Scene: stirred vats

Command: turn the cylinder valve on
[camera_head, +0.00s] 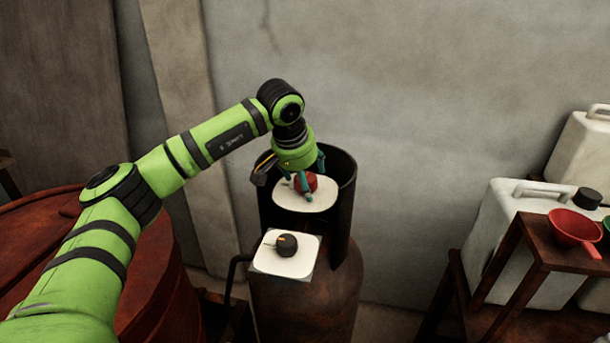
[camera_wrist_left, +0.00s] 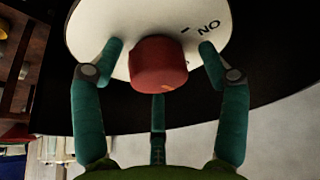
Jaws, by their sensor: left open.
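The red valve knob (camera_head: 307,183) sits on a white round-edged plate (camera_head: 300,205) inside the dark collar at the top of the rusty cylinder (camera_head: 305,300). My left gripper (camera_head: 306,187) is over the knob, its teal fingers spread around it. In the left wrist view the red knob (camera_wrist_left: 159,64) lies between the open fingers, with a visible gap on both sides. Letters reading "NO" in this view, possibly an upside-down "ON", and a small dash are on the plate (camera_wrist_left: 205,15). The knob's far side is hidden. My right gripper is not in view.
A black knob (camera_head: 286,245) on a white square plate (camera_head: 270,262) stands in front of the collar (camera_head: 343,180). A rusty red vat (camera_head: 150,290) is at left. White jugs (camera_head: 497,225) and a red funnel (camera_head: 575,230) stand at right. A wall is close behind.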

